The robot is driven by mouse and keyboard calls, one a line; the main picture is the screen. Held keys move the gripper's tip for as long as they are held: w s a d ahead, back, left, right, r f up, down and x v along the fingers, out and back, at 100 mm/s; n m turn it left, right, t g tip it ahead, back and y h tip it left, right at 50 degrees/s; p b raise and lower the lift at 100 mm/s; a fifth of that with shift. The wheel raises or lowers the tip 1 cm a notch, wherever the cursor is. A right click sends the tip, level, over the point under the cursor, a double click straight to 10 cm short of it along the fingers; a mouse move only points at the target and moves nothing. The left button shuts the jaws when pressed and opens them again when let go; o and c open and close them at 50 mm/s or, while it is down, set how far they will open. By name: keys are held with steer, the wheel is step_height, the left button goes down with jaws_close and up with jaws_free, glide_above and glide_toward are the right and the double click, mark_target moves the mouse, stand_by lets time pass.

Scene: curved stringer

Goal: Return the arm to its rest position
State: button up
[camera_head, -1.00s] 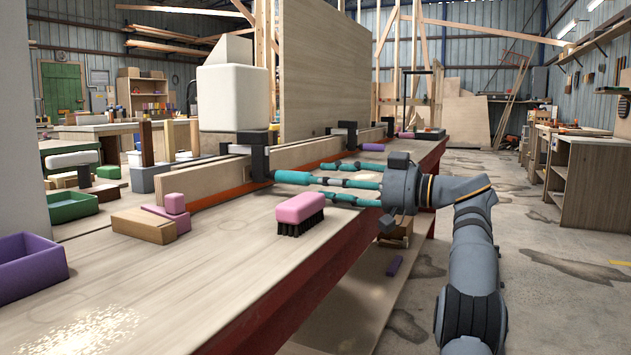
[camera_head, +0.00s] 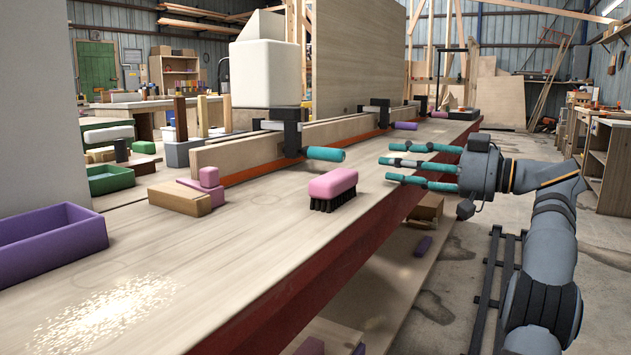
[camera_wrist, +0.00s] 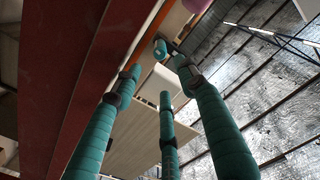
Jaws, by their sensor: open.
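My gripper (camera_head: 388,163) has three teal fingers and is spread open and empty. It hangs beyond the right edge of the workbench (camera_head: 250,250), with the fingertips pointing left over the bench edge. In the wrist view my gripper (camera_wrist: 158,78) shows its fingers apart with nothing between them. A teal clamp handle (camera_head: 326,154) sticks out from a black clamp (camera_head: 292,135) to the left of the fingertips, with a clear gap between. A teal piece (camera_wrist: 160,48), seemingly this handle, shows past the fingertips in the wrist view. My arm bends down at the right.
A pink brush (camera_head: 333,188) stands on the bench in front of the fingers. Clamps hold a curved wooden stringer (camera_head: 240,150) along the bench. The floor right of the bench has free room.

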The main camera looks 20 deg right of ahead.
mark_target(344, 156)
steer(key=x, duration=1.1)
steer(key=shift+w+a, duration=0.3)
steer(key=shift+d+m, duration=0.1)
steer(key=shift+m, duration=0.2)
steer(key=shift+s, duration=0.1)
